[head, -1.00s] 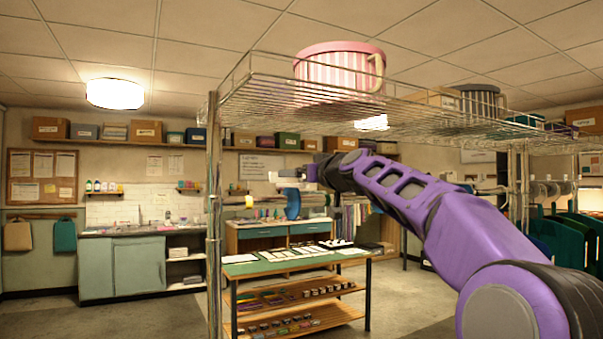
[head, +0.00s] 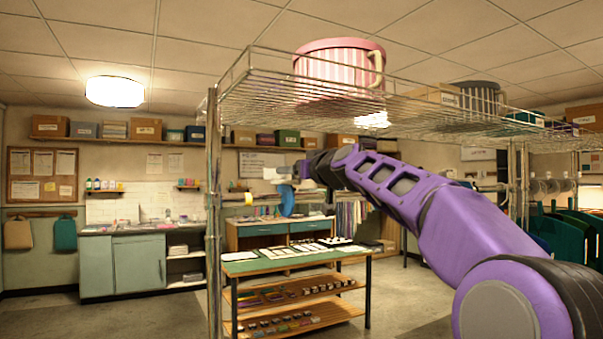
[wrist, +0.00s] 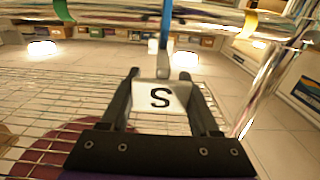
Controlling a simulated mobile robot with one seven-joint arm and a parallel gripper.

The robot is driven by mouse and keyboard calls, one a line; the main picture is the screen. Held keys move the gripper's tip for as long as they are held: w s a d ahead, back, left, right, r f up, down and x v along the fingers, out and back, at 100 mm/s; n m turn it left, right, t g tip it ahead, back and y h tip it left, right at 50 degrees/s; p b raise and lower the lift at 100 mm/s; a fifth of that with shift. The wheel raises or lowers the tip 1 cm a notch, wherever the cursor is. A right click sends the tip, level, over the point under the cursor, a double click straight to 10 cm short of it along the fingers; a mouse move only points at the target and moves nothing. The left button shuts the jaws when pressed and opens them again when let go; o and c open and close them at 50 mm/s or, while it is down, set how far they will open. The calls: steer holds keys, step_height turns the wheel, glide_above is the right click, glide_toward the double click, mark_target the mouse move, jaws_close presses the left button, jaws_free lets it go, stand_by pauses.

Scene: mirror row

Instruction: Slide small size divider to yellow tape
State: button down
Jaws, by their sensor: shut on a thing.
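The small size divider has a white tag marked S (wrist: 160,98), sitting between the two fingers of my gripper (wrist: 164,92) in the wrist view. My gripper is shut on this tag. A blue strip (wrist: 166,22) lies beyond the tag, across the shiny rail (wrist: 120,17). The yellow tape (wrist: 249,24) is wrapped on the rail to the right of the divider, with a clear gap between. In the head view, the divider's blue part (head: 287,201) hangs below my gripper (head: 290,172), and the yellow tape (head: 248,199) is to its left.
A green tape band (wrist: 63,9) is on the rail on the other side of the divider. A wire shelf (head: 410,112) carrying a pink striped round box (head: 339,68) is overhead. A metal post (head: 213,220) stands left. A work table (head: 290,262) stands behind.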

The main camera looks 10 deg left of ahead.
steer(key=s+a+p, duration=0.1)
steer(key=s+a, duration=0.4)
steer(key=a, duration=0.3)
steer(key=shift+s+a, duration=0.2)
steer(key=shift+s, duration=0.15)
steer(key=shift+c, duration=0.6)
jaws_free()
